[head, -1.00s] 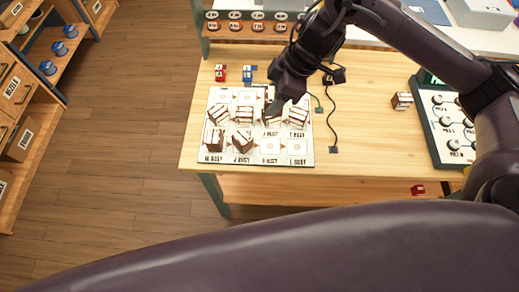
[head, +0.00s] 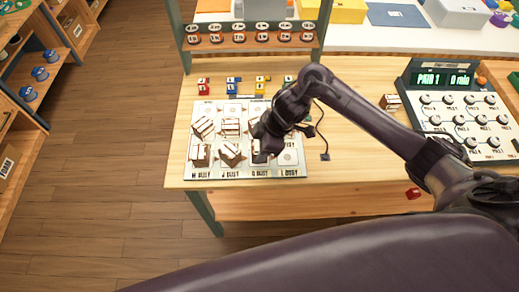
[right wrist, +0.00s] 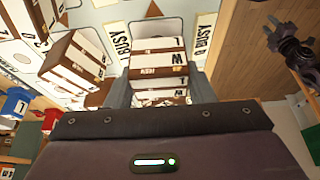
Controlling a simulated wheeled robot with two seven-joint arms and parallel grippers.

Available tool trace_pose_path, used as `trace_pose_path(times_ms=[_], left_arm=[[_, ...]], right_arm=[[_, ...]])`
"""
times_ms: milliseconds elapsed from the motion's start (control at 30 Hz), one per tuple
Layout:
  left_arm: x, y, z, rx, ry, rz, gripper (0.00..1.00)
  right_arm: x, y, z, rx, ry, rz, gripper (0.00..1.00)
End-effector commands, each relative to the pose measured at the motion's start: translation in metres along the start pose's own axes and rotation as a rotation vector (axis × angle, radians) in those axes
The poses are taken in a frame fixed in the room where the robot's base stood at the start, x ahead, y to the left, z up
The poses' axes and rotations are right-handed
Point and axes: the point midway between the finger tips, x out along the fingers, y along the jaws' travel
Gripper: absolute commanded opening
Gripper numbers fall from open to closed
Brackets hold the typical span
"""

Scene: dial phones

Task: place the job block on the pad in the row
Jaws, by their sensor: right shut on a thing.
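A white card board (head: 185,172) lies on the wooden table and carries rows of pads marked BUSY along the front. Several white-and-brown blocks stand on it, among them the front-left block (head: 200,154) and the block beside it (head: 231,153). My right gripper (head: 262,150) is shut on a white-and-brown block, over the third front pad. The held block (right wrist: 158,70) shows between the fingers in the right wrist view; its contact with the pad cannot be told. The front-right pad (head: 289,157) is bare. A dark gripper-like shape (right wrist: 290,45), perhaps my left gripper, is unclear.
A neighbouring block (right wrist: 72,65) stands close to the held one. Small coloured blocks (head: 233,85) line the board's back edge. A dial panel (head: 465,125) and a lone block (head: 390,101) are to the right. A rack (head: 250,38) stands behind. A cable trails right of the board.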

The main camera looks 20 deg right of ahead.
Motion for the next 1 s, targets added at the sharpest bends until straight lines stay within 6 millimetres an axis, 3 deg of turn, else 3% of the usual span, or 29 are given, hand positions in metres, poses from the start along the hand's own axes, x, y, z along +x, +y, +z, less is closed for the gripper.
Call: trace_pose_path(times_ms=[100, 500, 533, 667, 1000], left_arm=[[0.0003, 0.0002, 0.0004, 0.0, -0.001, 0.0, 0.36], [0.0021, 0.0004, 0.0008, 0.0, -0.001, 0.0, 0.36], [0.0016, 0.0004, 0.0008, 0.0, -0.001, 0.0, 0.36], [0.0014, 0.0004, 0.0008, 0.0, -0.001, 0.0, 0.36], [-0.0001, 0.0005, 0.0005, 0.0, -0.001, 0.001, 0.36]], right_arm=[[0.0114, -0.0004, 0.0045, 0.001, 0.0, -0.001, 0.25], [0.016, -0.0001, 0.0064, -0.001, 0.001, 0.0, 0.25], [0.0156, 0.0, 0.0062, -0.001, 0.001, 0.001, 0.51], [0.0152, 0.0, 0.0061, -0.001, 0.001, 0.001, 0.68], [0.0123, 0.0002, 0.0049, -0.001, 0.001, 0.001, 0.7]])
